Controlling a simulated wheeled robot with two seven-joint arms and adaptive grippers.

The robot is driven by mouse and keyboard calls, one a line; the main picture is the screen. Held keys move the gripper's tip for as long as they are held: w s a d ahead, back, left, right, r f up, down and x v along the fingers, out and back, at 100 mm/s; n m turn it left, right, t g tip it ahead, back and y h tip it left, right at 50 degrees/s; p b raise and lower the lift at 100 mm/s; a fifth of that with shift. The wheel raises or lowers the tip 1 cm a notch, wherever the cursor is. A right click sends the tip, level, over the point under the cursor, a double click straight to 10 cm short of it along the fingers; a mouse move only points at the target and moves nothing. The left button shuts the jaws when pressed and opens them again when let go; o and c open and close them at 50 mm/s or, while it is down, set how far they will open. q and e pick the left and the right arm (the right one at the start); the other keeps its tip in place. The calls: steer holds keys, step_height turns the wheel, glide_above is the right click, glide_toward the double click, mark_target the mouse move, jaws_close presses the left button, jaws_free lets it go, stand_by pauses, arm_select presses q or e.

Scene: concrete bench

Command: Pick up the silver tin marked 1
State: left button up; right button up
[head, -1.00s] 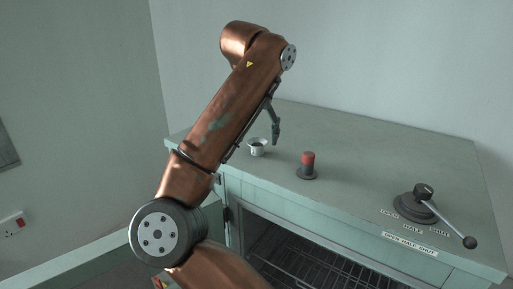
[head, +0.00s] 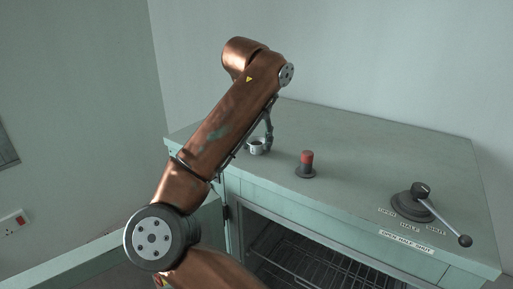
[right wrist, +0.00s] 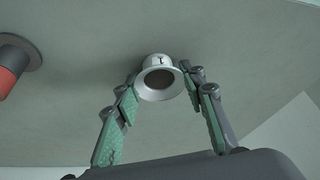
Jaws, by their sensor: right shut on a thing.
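The silver tin (head: 255,147) is small, with a flared rim, and stands at the left part of the bench top. In the right wrist view the tin (right wrist: 160,80) shows a dark mark like a 1 on its side. My right gripper (head: 267,146) is down at the tin. In the right wrist view its fingers (right wrist: 161,84) are on both sides of the tin, shut on it. The tin appears to rest on the bench. My left gripper is out of view.
A red-topped button on a dark base (head: 306,164) stands right of the tin. A lever with a black knob (head: 430,206) is at the right, beside OPEN, HALF and SHUT labels. An open compartment with a wire rack (head: 315,262) lies below the front edge.

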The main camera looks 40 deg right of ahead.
steer(key=c, duration=0.3)
